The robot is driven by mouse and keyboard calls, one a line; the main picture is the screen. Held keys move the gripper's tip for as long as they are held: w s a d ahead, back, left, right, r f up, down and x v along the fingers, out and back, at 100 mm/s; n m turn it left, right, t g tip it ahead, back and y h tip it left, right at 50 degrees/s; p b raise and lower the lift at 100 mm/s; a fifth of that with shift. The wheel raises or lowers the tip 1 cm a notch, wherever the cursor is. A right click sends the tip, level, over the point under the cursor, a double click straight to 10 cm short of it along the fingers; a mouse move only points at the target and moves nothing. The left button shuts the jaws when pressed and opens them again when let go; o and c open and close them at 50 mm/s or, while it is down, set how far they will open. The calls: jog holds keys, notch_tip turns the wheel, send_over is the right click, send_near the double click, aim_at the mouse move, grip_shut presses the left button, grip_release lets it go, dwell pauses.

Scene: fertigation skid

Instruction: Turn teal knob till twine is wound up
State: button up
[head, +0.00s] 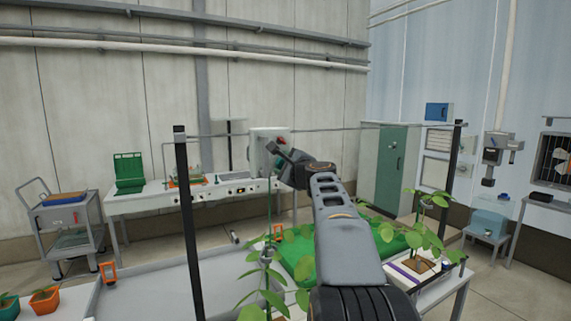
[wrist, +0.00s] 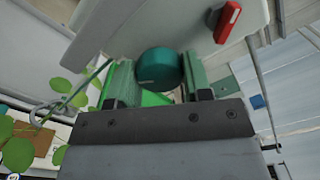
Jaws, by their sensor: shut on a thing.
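The teal knob (wrist: 158,68) sits on a pale box (wrist: 120,25) in the wrist view, between the two fingers of my gripper (wrist: 158,82). The fingers are shut on its sides, and a small pale mark shows on its face. In the head view my gripper (head: 287,158) is up against the pale box (head: 262,150), which hangs by the horizontal rail; the knob is mostly hidden there. A thin green line that looks like the twine (head: 269,205) runs down from the box towards a leafy plant (head: 262,270). It also shows left of the fingers in the wrist view (wrist: 92,78).
A red switch (wrist: 228,22) is on the box close to the knob. Two dark posts (head: 188,220) carry the rail (head: 345,129). Potted plants stand on a white table (head: 440,285) at right. A workbench (head: 155,199) and a cart (head: 68,220) stand behind at left.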

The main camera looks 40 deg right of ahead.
jog(key=shift+m+p, duration=1.5)
jog(key=shift+m, duration=3.3)
jog(key=o, duration=0.9)
jog(key=s+b, duration=0.1)
jog(key=s, duration=0.3)
jog(key=s+a+b, duration=0.1)
jog(key=s, duration=0.4)
jog(key=s+b, duration=0.2)
jog(key=s, duration=0.2)
jog(key=shift+s+a, duration=0.35)
jog(key=shift+a, duration=0.05)
